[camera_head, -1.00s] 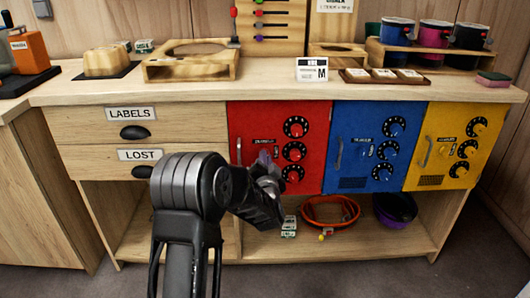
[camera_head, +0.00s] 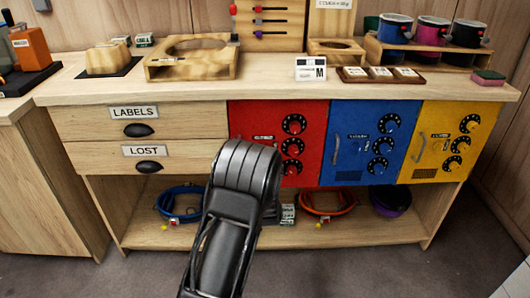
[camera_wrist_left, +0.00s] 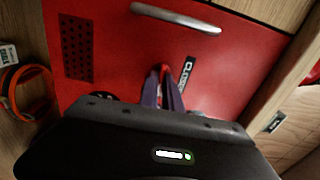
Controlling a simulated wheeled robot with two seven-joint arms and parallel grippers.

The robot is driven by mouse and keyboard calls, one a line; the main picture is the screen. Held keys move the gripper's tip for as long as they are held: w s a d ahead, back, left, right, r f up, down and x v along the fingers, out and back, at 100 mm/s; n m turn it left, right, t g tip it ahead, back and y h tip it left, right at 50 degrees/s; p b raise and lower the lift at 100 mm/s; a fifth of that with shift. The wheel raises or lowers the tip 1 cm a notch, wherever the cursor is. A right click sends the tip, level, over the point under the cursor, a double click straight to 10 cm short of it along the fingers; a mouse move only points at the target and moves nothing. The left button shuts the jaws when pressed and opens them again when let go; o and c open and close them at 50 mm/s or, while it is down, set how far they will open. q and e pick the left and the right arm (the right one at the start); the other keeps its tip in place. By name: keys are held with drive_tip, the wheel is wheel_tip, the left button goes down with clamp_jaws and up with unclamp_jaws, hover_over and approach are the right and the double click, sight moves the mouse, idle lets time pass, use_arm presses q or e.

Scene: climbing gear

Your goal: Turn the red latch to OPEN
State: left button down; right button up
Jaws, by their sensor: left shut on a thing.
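The red locker door (camera_head: 256,112) is shut in the cabinet front, and it fills much of the left wrist view (camera_wrist_left: 115,55). The small red latch (camera_wrist_left: 165,69) shows between the tips of my left gripper (camera_wrist_left: 164,88), beside a dark label (camera_wrist_left: 187,74) whose word I cannot read surely. My left gripper is shut on the latch. In the head view my left arm hides the gripper, the latch and the lower left of the red door. My right gripper is in neither view.
The red door has a metal bar handle (camera_wrist_left: 176,18) and black dials (camera_head: 294,124). Blue (camera_head: 345,115) and yellow (camera_head: 432,115) doors stand to its right, drawers to its left (camera_head: 90,125). An orange coil (camera_head: 325,208) and a blue coil (camera_head: 165,203) lie on the shelf below.

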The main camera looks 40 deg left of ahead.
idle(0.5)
use_arm(q)
drive_tip(key=c, duration=1.5)
unclamp_jaws()
drive_tip(key=shift+c, duration=0.2)
drive_tip(key=p+v, duration=0.1)
drive_tip(key=v, duration=0.6)
drive_tip(key=shift+s+d, duration=0.3)
